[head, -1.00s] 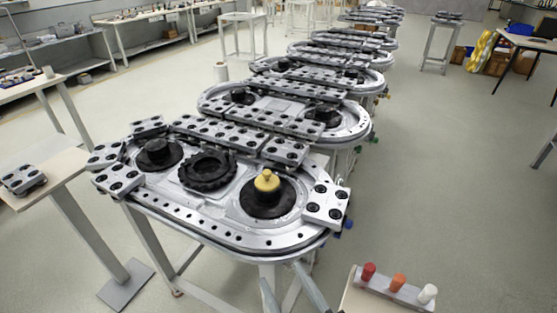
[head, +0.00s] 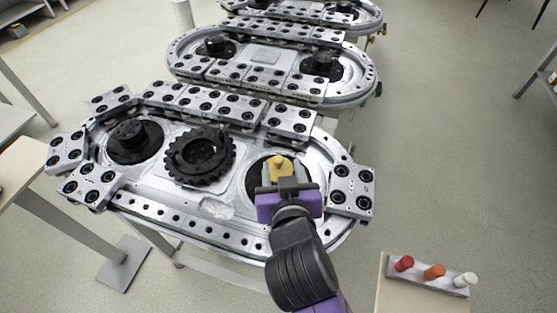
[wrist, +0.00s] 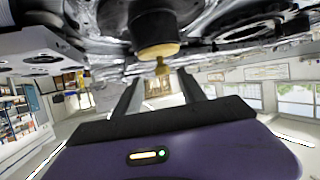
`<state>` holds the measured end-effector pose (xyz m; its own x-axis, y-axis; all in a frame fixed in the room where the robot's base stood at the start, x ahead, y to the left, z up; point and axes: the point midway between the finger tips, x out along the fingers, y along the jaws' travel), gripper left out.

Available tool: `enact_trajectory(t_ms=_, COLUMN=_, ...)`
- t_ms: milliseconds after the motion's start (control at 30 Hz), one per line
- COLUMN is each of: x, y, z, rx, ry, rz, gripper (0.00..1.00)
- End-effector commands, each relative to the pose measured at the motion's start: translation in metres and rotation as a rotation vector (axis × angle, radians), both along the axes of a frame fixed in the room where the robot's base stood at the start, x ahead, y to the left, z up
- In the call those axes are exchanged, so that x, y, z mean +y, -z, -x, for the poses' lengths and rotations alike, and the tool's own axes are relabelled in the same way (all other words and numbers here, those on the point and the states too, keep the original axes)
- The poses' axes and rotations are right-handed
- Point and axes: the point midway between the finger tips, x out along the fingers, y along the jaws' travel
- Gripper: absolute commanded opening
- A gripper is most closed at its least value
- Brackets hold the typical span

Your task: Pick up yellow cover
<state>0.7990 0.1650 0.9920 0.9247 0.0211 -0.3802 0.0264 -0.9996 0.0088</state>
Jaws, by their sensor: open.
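The yellow cover (head: 279,164) sits on the black hub at the right end of the nearest ring track (head: 215,208). In the head view my purple and black gripper (head: 287,178) is over the near side of this hub and hides part of the cover. In the wrist view, which shows the scene upside down, the cover (wrist: 154,40) and its small knob (wrist: 163,68) are just beyond my gripper (wrist: 158,78). The two fingers are apart with nothing between them. The cover's knob lines up with the gap.
Metal carriage plates with black rollers, such as the one at the right (head: 352,190), stand around the track rim. A toothed black wheel (head: 200,156) is left of the cover. A stand (head: 392,288) with red, orange and white pegs is at the lower right.

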Motion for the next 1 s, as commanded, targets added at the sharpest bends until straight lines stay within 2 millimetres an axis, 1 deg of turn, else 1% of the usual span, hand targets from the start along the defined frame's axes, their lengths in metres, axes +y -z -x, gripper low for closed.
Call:
enact_trajectory(t_ms=367, x=0.002, y=0.012, z=-0.032, rx=0.003, ry=0.006, rz=-0.009, gripper=0.48)
enact_trajectory(t_ms=600, x=0.005, y=0.026, z=-0.061, rx=0.003, ry=0.006, rz=-0.008, gripper=0.48)
enact_trajectory(t_ms=700, x=0.005, y=0.029, z=-0.069, rx=0.002, ry=0.006, rz=-0.010, gripper=0.48)
enact_trajectory(t_ms=967, x=0.005, y=0.030, z=-0.071, rx=0.001, ry=0.005, rz=-0.011, gripper=0.48)
enact_trajectory(t_ms=1000, x=0.005, y=0.030, z=-0.071, rx=0.001, ry=0.005, rz=-0.011, gripper=0.42)
